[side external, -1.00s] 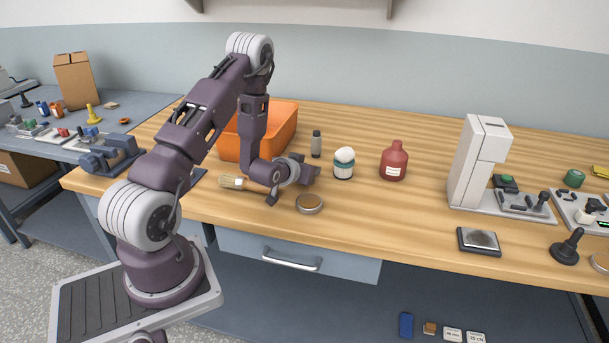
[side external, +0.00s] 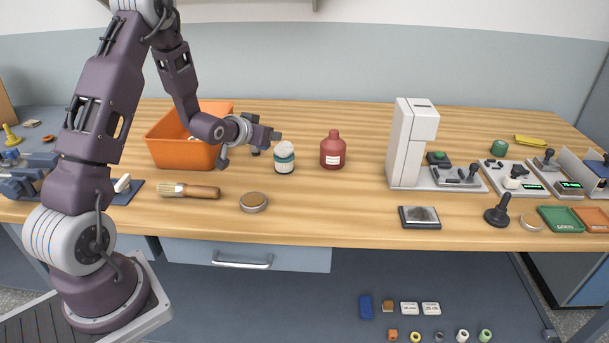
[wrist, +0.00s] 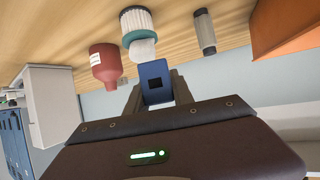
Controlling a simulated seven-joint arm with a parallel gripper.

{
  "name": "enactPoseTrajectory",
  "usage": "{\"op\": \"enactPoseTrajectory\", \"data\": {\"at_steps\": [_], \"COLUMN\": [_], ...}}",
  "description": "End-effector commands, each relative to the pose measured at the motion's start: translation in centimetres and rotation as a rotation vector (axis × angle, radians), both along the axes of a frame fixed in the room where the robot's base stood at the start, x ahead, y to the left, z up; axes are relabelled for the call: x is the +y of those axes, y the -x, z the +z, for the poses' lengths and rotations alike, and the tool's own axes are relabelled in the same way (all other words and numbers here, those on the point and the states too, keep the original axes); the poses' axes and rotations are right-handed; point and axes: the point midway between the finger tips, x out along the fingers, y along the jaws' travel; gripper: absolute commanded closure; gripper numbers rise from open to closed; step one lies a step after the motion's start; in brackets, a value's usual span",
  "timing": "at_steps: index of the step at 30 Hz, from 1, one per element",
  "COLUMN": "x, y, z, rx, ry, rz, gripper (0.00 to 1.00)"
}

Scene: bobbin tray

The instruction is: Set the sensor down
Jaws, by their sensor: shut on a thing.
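My gripper (side external: 275,136) is raised above the bench, close to the white jar with a teal band (side external: 284,160) in the side view. In the wrist view, my gripper (wrist: 156,88) is shut on a small blue rectangular piece with a dark square window (wrist: 154,78), which looks like the sensor. It stands out between the two fingers. In the side view, the sensor is too small or hidden to make out. The jar (wrist: 138,24) lies beyond it in the wrist view; I cannot tell the gap.
A red bottle (side external: 333,151) stands right of the jar and an orange bin (side external: 183,153) left. A brush (side external: 192,191) and a round tin (side external: 253,202) lie in front. A white dispenser-like unit (side external: 408,145) and a dark square plate (side external: 419,217) are further right. Bench between tin and plate is clear.

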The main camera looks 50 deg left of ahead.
Motion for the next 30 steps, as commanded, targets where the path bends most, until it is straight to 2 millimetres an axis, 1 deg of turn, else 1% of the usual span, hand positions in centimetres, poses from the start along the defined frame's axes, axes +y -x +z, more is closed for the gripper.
{"op": "enactPoseTrajectory", "data": {"at_steps": [1, 2, 3, 5, 6, 9, 12, 15, 17, 19, 21, 24, 26, 30], "x": [-1.6, -2.7, -4.3, -6.8, -8.6, -12.5, -15.0, -16.4, -16.8, -17.0, -17.1, -17.1, -17.1, -17.0], "y": [-1.7, -2.7, -3.9, -5.7, -6.8, -9.0, -10.2, -11.0, -11.2, -11.3, -11.2, -11.2, -11.3, -11.3], "z": [0.3, 0.3, 0.5, 0.6, 0.6, 0.4, 0.1, -0.1, -0.5, -1.9, -3.8, -5.7, -6.6, -9.4], "rx": [-0.004, -0.005, -0.004, -0.004, -0.004, -0.003, -0.002, -0.002, -0.001, 0.002, 0.003, 0.002, 0.001, 0.001], "ry": [-0.004, -0.004, -0.004, -0.005, -0.006, -0.004, -0.003, -0.001, 0.001, 0.005, 0.007, 0.005, 0.003, 0.003], "rz": [-0.073, -0.120, -0.188, -0.299, -0.377, -0.559, -0.687, -0.762, -0.786, -0.799, -0.800, -0.800, -0.800, -0.799], "gripper": [1.00, 1.00, 1.00, 1.00, 1.00, 1.00, 1.00, 1.00, 1.00, 1.00, 1.00, 1.00, 1.00, 1.00]}}
